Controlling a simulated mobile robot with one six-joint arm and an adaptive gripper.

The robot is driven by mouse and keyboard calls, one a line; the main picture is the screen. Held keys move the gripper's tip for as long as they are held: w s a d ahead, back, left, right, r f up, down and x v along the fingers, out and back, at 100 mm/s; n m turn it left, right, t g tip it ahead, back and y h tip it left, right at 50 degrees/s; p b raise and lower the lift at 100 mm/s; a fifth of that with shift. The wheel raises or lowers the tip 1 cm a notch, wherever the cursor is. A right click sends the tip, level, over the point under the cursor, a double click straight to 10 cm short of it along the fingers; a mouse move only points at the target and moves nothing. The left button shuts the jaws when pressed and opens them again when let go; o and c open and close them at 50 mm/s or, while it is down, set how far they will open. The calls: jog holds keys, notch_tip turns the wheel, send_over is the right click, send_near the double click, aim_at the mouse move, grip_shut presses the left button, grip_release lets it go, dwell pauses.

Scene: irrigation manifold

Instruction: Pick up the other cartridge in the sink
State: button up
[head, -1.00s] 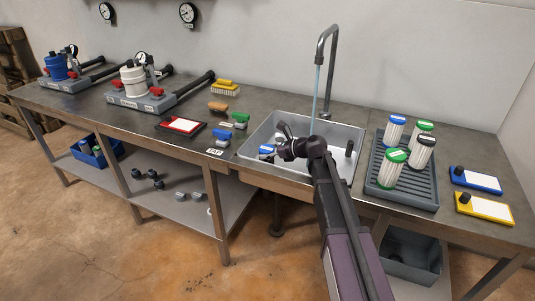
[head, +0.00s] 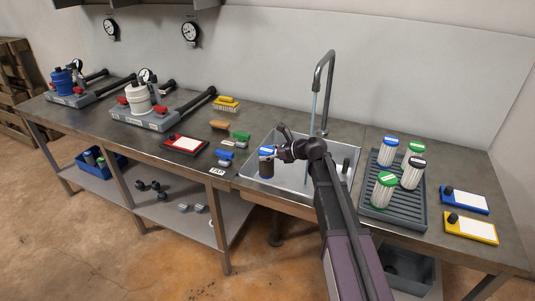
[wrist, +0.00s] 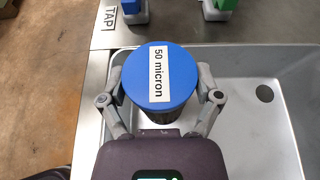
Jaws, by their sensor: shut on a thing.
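A blue-capped cartridge (head: 267,163) with a dark, dirty-looking body is upright at the left end of the sink (head: 290,182). In the wrist view its round blue cap (wrist: 181,90) carries a white label reading "50 micron". My gripper (head: 275,153) is shut on this cartridge, with one finger on each side just under the cap in the wrist view (wrist: 161,76). The body shows in front of the sink's left part. The cap hides most of the body in the wrist view, and I cannot tell the exact gap below it.
A grey ribbed tray (head: 393,210) right of the sink holds several upright cartridges with blue, green and black caps. The tap (head: 327,70) runs water into the sink beside my arm.

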jog(key=shift+r+p, duration=0.45)
jog(key=shift+r, duration=0.25)
jog(key=shift+r, duration=0.1)
